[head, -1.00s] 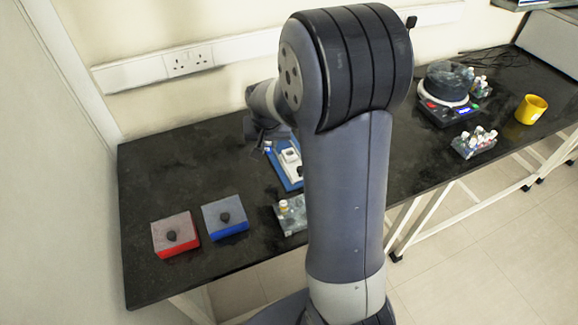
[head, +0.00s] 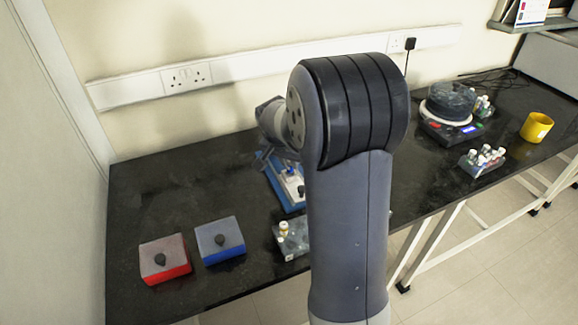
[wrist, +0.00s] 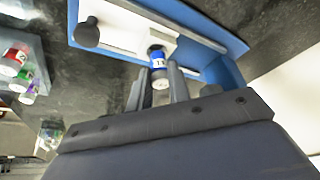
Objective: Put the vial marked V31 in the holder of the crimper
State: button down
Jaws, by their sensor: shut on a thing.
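In the wrist view, a small vial (wrist: 157,62) with a blue label is between the fingers of my gripper (wrist: 157,88). The marking is only partly readable, so I cannot confirm V31. The crimper has a blue base (wrist: 222,32), a white block (wrist: 118,30) and a dark round knob (wrist: 87,33). The vial's far end is at a dark opening in the white block; I cannot tell how deep it sits. In the head view the crimper (head: 275,183) is partly hidden by my arm, and the fingers and vial cannot be made out.
A grey rack (head: 293,246) with a vial stands in front of the crimper. A red-based box (head: 165,258) and a blue-based box (head: 220,240) are at left. Further right are a round dark device (head: 450,100), a vial rack (head: 480,163) and a yellow cup (head: 536,127).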

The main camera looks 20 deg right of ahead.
jog(key=shift+f, duration=1.05)
jog(key=c, duration=1.3)
grip_release()
jog(key=shift+r, duration=0.1)
jog(key=shift+r, duration=0.2)
jog(key=v, duration=1.1)
jog(key=shift+s+a+r, duration=0.1)
jog(key=shift+a+r, duration=0.05)
jog(key=shift+r, duration=0.15)
